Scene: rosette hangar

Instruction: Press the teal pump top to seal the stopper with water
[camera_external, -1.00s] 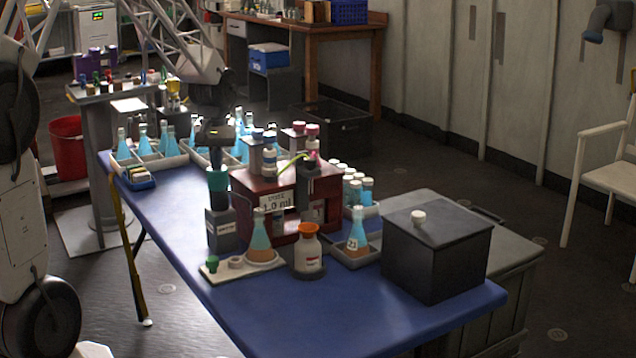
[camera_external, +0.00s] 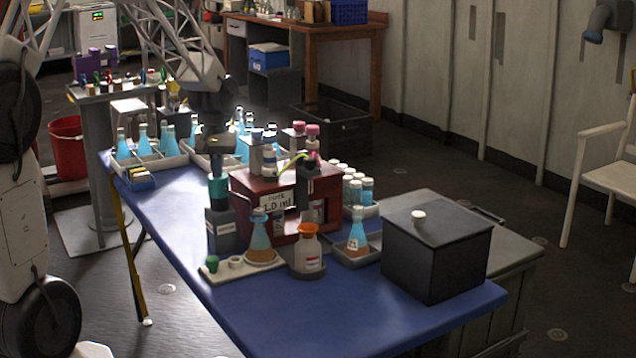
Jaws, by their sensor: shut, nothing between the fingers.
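The teal pump top (camera_external: 217,188) sits on a dark grey labelled pump body (camera_external: 221,229) at the left edge of the blue table, beside the dark red dosing box. My gripper (camera_external: 216,171) is shut and empty, pointing down directly over the pump top. Its fingertips appear to touch the top, though the exact contact is too small to tell. A small green stopper (camera_external: 211,262) lies on a white tray (camera_external: 222,272) in front of the pump. A conical flask (camera_external: 259,242) with blue and orange liquid stands at the tray's right end.
The dark red dosing box (camera_external: 270,190) stands close to the right of the pump. An orange-topped bottle (camera_external: 308,252), another flask (camera_external: 357,236) and a black lidded box (camera_external: 436,250) stand further right. Racks of blue flasks (camera_external: 145,160) stand behind. The table's front is clear.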

